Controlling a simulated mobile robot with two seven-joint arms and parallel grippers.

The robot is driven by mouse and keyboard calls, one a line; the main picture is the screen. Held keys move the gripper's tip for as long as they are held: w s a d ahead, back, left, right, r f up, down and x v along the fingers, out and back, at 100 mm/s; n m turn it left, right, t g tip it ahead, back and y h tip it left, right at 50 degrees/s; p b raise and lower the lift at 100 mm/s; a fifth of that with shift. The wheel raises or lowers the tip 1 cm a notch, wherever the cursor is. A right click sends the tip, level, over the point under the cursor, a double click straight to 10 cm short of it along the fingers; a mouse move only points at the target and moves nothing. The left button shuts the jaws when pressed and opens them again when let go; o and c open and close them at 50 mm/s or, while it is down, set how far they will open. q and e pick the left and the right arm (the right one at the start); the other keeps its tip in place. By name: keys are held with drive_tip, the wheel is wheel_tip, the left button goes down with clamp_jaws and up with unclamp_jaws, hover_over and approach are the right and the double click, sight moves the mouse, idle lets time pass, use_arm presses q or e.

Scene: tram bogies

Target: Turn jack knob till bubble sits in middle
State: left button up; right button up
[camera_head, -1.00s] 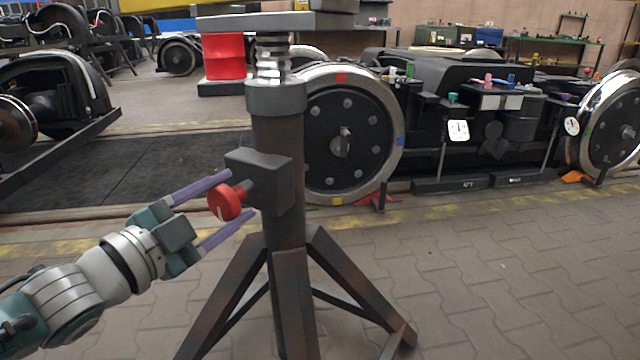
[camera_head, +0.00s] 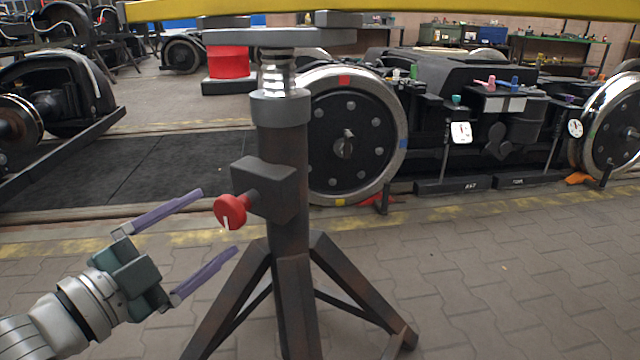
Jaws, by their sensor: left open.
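The jack (camera_head: 284,200) stands upright on tripod legs in the middle of the head view. Its red knob (camera_head: 231,211) with a white mark sticks out to the left from a dark gearbox block (camera_head: 264,187). My left gripper (camera_head: 219,221) is open, with two purple fingers pointing at the knob. The fingertips end just short of the knob, one above and one below its level, and do not appear to touch it. No bubble or level vial can be made out. My right gripper is not in view.
A yellow beam (camera_head: 400,10) crosses the top above the jack plate (camera_head: 280,38). A bogie with a large wheel (camera_head: 345,135) stands behind the jack. Paved floor (camera_head: 500,290) is clear at right.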

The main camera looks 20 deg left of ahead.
use_arm(q)
drive_tip(key=s, duration=0.4)
drive_tip(key=shift+s+a+p, duration=0.2)
drive_tip(key=shift+a+p, duration=0.15)
drive_tip(key=shift+p, duration=0.05)
drive_tip(key=shift+r, duration=0.1)
drive_tip(key=s+d+r+n+g+y+p, duration=0.1)
drive_tip(key=d+r+n+g+y+p, duration=0.15)
drive_tip(key=r+p, duration=0.8)
drive_tip(key=s+d+r+n+g+y+p, duration=0.1)
drive_tip(key=r+n+g+p, duration=0.25)
drive_tip(key=r+p, duration=0.7)
drive_tip(key=s+d+r+n+g+p, duration=0.2)
drive_tip(key=s+d+r+g+p, duration=0.2)
drive_tip(key=s+r+p, duration=0.7)
drive_tip(key=s+d+r+n+g+p, duration=0.3)
drive_tip(key=s+d+r+g+p, duration=0.15)
drive_tip(key=r+p, duration=1.15)
wheel_tip(320, 180, up, 33)
drive_tip(key=p, duration=3.4)
drive_tip(key=shift+a+f+h, duration=0.15)
drive_tip(key=shift+a+h, duration=0.25)
drive_tip(key=shift+h, duration=0.05)
